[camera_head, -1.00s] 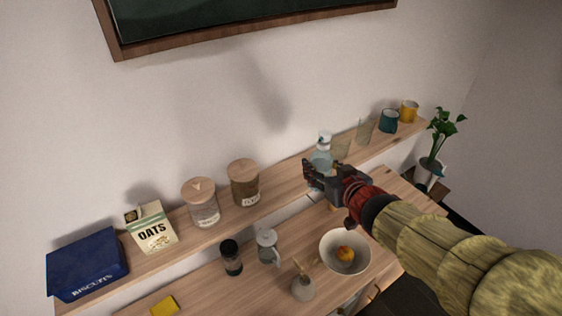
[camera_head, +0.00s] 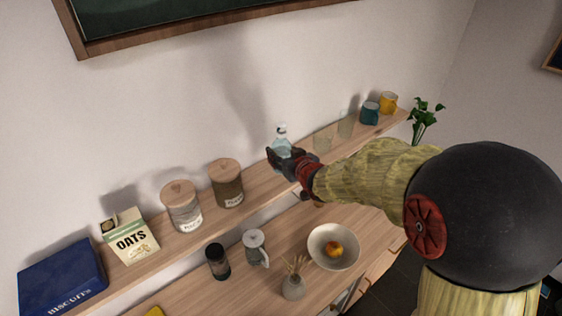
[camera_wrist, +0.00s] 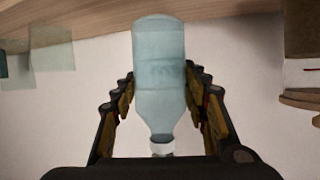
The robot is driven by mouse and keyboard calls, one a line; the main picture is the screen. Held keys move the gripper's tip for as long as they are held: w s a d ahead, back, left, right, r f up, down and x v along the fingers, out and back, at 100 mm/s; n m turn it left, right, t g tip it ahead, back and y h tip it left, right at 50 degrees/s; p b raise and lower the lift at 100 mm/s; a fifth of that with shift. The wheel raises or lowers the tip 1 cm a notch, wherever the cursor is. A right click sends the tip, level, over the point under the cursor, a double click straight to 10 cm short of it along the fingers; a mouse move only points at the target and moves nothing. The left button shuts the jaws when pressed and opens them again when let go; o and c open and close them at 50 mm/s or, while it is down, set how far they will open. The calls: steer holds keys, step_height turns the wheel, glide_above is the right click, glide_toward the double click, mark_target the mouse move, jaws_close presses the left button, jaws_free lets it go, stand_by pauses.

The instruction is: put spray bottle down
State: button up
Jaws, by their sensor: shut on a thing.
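The spray bottle (camera_head: 282,142) is pale blue and see-through with a white neck. It also shows in the wrist view (camera_wrist: 159,75), between the two fingers of my gripper (camera_wrist: 159,95). My gripper (camera_head: 284,160) is shut on the bottle in the head view, at the wall shelf (camera_head: 262,193). In the wrist view the wooden shelf surface shows beyond the bottle's base. The fingers hide part of the bottle in the head view, and I cannot tell whether its base touches the shelf.
Further right are a teal mug (camera_head: 369,113) and a yellow mug (camera_head: 388,103). A bowl (camera_head: 322,262) with fruit sits on the lower counter.

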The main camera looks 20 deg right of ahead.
steer(key=shift+w+f, duration=0.3)
steer(key=shift+f, duration=1.5)
steer(key=shift+f, duration=0.2)
steer(key=o, duration=1.4)
